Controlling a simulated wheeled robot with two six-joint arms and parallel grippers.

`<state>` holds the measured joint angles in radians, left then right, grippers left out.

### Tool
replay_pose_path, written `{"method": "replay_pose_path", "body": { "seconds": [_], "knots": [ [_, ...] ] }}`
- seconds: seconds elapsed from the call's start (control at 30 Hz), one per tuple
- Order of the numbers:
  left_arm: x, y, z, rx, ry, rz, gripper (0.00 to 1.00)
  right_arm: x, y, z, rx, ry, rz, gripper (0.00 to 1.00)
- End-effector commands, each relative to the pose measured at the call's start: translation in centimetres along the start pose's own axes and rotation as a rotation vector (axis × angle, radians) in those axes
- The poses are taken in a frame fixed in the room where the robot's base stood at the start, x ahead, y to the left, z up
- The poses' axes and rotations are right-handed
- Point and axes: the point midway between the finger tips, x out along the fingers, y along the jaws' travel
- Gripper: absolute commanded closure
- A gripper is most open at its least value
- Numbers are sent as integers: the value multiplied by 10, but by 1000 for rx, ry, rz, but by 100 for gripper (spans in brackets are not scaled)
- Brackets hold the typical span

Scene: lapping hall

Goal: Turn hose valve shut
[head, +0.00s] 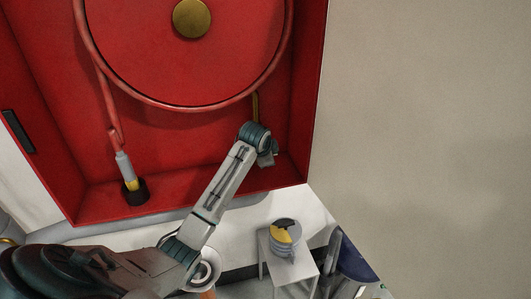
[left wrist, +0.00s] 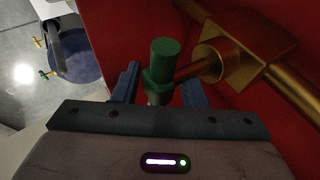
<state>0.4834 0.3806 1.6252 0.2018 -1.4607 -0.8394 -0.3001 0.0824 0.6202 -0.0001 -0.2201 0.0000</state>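The hose valve shows in the left wrist view as a brass body (left wrist: 240,48) with a short stem and a green handle (left wrist: 165,55) at its end. My left gripper (left wrist: 160,92) has its two blue fingers apart, one on each side of the handle's lower part. Small gaps seem to show between fingers and handle; contact is unclear. In the head view my left arm reaches up from the lower left, and its wrist hides the valve. Only the brass pipe (head: 256,106) shows above it. My right gripper is not in view.
A red cabinet (head: 70,120) holds a large hose reel (head: 185,65) and a nozzle (head: 124,167) in a black holder (head: 136,192). Below stands a white table (head: 285,270) with a grey and yellow object (head: 284,238). A beige wall (head: 430,130) fills the right side.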

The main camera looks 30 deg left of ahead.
Motion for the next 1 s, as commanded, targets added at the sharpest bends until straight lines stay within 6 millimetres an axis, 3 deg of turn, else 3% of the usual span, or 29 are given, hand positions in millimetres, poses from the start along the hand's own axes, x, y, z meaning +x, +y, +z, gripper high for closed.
{"method": "replay_pose_path", "body": {
  "seconds": [0.3, 0.5, 0.67, 1.0],
  "knots": [
    [-58, 1, 0, 2, 4, -6, 61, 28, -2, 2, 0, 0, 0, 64],
    [-88, 1, 0, 1, 1, -3, 61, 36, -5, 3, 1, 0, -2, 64],
    [-98, 1, 0, 1, 0, -2, 61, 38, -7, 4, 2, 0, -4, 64],
    [-99, 1, 0, 1, 0, -1, 61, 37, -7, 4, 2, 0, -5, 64]
  ]
}}
